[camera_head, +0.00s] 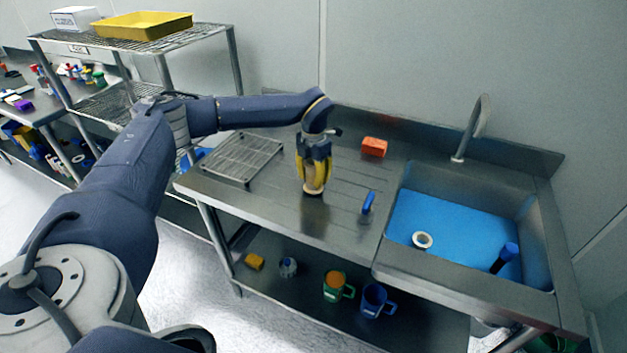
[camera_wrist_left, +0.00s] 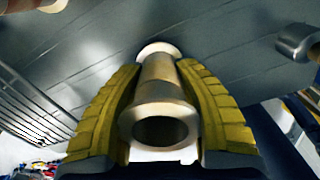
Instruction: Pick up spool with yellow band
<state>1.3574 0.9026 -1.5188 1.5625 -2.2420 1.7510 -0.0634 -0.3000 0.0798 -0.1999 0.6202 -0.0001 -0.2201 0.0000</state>
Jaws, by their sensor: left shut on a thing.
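A pale tan spool with flared ends and a hollow core is between the yellow fingers of my left gripper (camera_wrist_left: 160,115). In the wrist view the spool (camera_wrist_left: 163,85) shows its open end toward the camera. In the head view my left gripper (camera_head: 315,170) points down over the steel counter, and only the lower end of the spool (camera_head: 313,192) shows below the fingers. The fingers are shut on it. I cannot make out a yellow band on it, and I cannot tell whether its lower end touches the counter. My right gripper is not in view.
A wire rack (camera_head: 243,158) lies left of the gripper. An orange block (camera_head: 374,147) and a blue-handled item (camera_head: 367,203) are to its right. The sink (camera_head: 470,190) has a blue bottom holding a white ring (camera_head: 422,240) and a dark blue cylinder (camera_head: 504,257).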

